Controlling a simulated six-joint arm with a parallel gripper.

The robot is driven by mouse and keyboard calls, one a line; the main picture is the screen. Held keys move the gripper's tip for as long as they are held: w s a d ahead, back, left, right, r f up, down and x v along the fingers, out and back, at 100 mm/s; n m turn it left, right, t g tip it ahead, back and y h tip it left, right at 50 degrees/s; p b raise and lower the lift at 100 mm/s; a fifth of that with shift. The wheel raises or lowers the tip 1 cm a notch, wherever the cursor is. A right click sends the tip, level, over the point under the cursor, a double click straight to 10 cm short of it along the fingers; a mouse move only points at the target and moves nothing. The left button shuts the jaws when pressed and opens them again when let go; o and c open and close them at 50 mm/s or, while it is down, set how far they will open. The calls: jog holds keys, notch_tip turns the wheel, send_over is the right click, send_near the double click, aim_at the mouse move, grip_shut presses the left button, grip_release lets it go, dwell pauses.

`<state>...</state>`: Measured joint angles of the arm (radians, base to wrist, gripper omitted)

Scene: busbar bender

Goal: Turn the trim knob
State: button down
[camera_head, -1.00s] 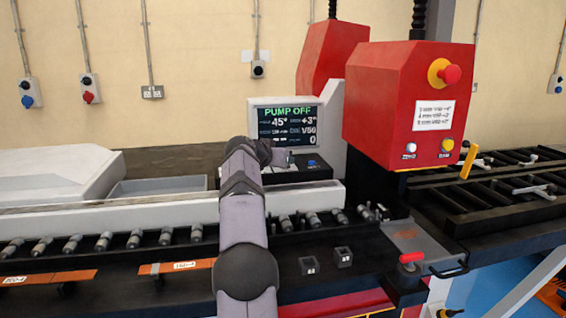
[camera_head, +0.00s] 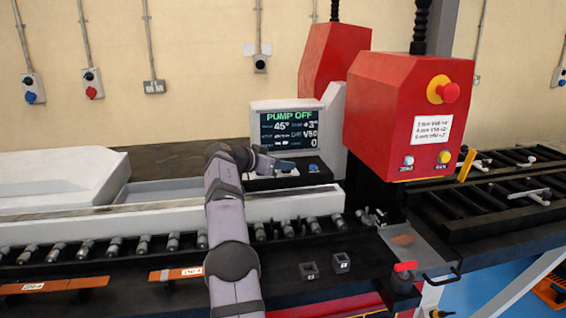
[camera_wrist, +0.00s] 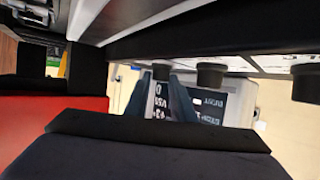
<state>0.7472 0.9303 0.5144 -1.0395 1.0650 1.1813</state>
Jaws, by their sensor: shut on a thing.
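My gripper (camera_head: 282,165) reaches over the black control console (camera_head: 289,181) below the screen. The screen (camera_head: 290,128) reads PUMP OFF in green, with 45°, what looks like +3°, V50 and 0. In the wrist view, the blue-grey fingers (camera_wrist: 161,96) are at a small black knob (camera_wrist: 161,71), shut on it. I take this for the trim knob. It is hidden in the head view. Two more black knobs, a middle one (camera_wrist: 210,75) and a right one (camera_wrist: 305,84), stand beside it in the wrist view.
The red bender housing (camera_head: 400,110) rises to the right. A white rail (camera_head: 283,205) and a row of rollers run in front.

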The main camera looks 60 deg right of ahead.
jog(key=shift+a+f, duration=0.1)
jog(key=shift+f, duration=0.4)
jog(key=c, duration=1.7)
grip_release()
jog(key=shift+c, duration=0.2)
jog(key=shift+o, duration=1.1)
jog(key=shift+r, duration=0.25)
jog(key=shift+a+r, duration=0.1)
jog(key=b+v, duration=0.3)
jog(key=v, duration=0.4)
jog(key=shift+w, duration=0.1)
jog(key=shift+a, duration=0.15)
